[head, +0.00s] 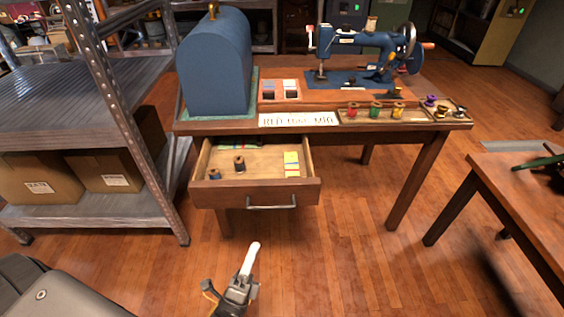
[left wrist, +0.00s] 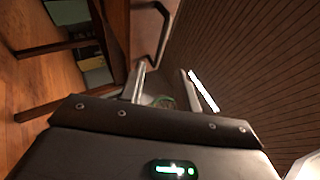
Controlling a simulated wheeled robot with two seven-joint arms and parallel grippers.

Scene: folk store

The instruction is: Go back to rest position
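My left gripper (head: 231,268) is low in front of the desk, over the wooden floor, apart from the open drawer (head: 308,192). Its two fingers stand apart in the left wrist view (left wrist: 163,70), with nothing held between them. One finger looks bright white in the head view. The drawer is pulled out of the wooden desk (head: 340,138) and holds dark spools (head: 239,163) and small coloured cards (head: 291,164). Its metal handle (head: 272,206) faces me. My right gripper is not in view.
A metal shelf (head: 90,215) with cardboard boxes (head: 38,180) stands left. The desk bears a blue domed cover (head: 215,65), a sewing machine (head: 365,42) and a spool tray (head: 385,116). Another wooden table (head: 520,200) is at right. Floor (head: 350,270) between is clear.

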